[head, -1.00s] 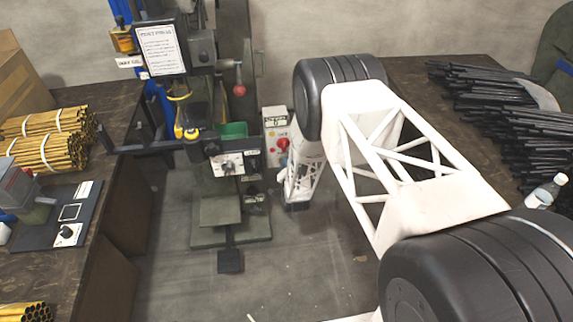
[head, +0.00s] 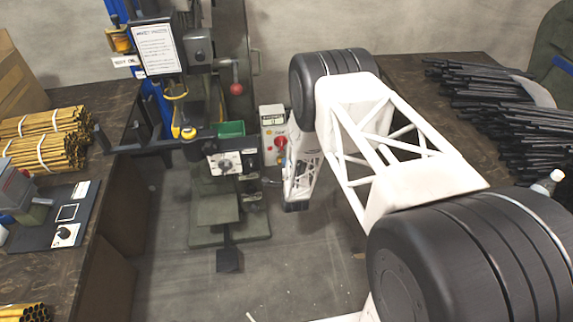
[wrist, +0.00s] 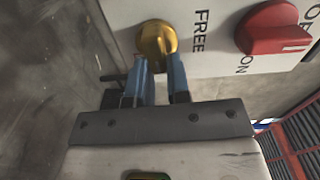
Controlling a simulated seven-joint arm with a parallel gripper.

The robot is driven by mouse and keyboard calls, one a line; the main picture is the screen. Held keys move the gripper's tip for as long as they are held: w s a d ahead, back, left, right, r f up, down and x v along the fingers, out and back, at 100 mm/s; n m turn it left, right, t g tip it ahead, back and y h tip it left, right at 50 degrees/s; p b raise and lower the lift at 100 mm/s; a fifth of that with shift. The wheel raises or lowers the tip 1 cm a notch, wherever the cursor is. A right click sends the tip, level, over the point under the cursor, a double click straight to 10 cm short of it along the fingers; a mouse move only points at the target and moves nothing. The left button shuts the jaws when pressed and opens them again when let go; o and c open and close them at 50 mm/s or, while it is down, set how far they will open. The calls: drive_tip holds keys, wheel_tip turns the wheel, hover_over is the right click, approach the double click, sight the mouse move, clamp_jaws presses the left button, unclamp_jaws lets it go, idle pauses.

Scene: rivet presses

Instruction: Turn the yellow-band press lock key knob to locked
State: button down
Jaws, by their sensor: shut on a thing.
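A brass-coloured round knob (wrist: 157,40) sits on a pale panel (wrist: 205,20) in the wrist view, beside the printed word FREE. My gripper (wrist: 159,62) has its two blue fingers shut on this knob, one at each side of its lower edge. The fingers hide part of the knob, and I cannot read its angle. In the head view the press (head: 215,155) stands left of my arm, with a pale control box (head: 272,124) on its right. My arm reaches down there, and the fingers and the brass knob are not clear in that view.
A red switch knob (wrist: 272,28), with ON printed near it, is on the same panel close to the brass knob. A dial panel (head: 231,162) is on the press front. Benches with yellow tubes (head: 45,140) and black rods (head: 490,110) flank the press.

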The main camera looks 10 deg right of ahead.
drive_tip(key=shift+m, duration=0.4)
drive_tip(key=c, duration=1.1)
unclamp_jaws()
drive_tip(key=shift+s, duration=0.1)
drive_tip(key=shift+s, duration=3.8)
